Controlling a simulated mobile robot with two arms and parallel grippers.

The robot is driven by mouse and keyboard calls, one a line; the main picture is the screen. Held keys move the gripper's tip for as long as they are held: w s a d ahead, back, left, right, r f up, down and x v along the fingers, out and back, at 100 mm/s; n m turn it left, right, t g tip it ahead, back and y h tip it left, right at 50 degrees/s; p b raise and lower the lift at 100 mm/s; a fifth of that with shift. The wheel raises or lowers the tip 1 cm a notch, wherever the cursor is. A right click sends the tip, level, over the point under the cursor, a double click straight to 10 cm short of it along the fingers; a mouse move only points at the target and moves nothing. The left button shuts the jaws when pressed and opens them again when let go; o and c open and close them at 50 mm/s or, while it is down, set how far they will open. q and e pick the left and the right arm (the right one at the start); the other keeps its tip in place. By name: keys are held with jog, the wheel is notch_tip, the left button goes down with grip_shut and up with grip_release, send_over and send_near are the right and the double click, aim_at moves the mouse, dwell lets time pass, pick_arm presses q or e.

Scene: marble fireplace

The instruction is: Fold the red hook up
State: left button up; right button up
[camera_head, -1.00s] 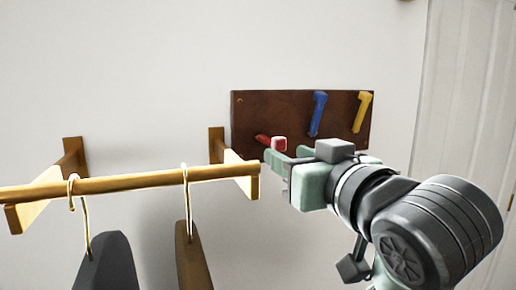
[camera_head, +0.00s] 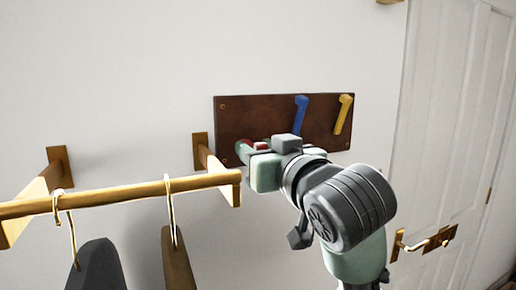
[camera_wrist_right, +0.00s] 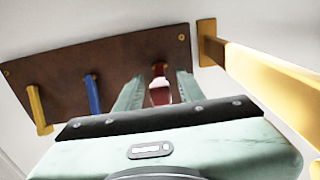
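The red hook (camera_head: 261,146) is at the lower left of the dark brown board (camera_head: 272,108) on the wall. It sticks out from the board, mostly hidden behind my right gripper (camera_head: 245,150) in the head view. In the right wrist view, the red hook (camera_wrist_right: 160,93) lies between the two pale green fingers of my right gripper (camera_wrist_right: 159,86), with narrow gaps seen on both sides. The right gripper is open around it, its fingertips close to the board. My left gripper is not in view.
A blue hook (camera_head: 300,116) and a yellow hook (camera_head: 343,114) stand up against the board. A wooden rail (camera_head: 115,193) with hangers stands out from the wall, its end close left of my right gripper. A white door (camera_head: 450,130) is at the right.

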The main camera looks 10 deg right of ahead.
grip_shut()
dwell(1.2)
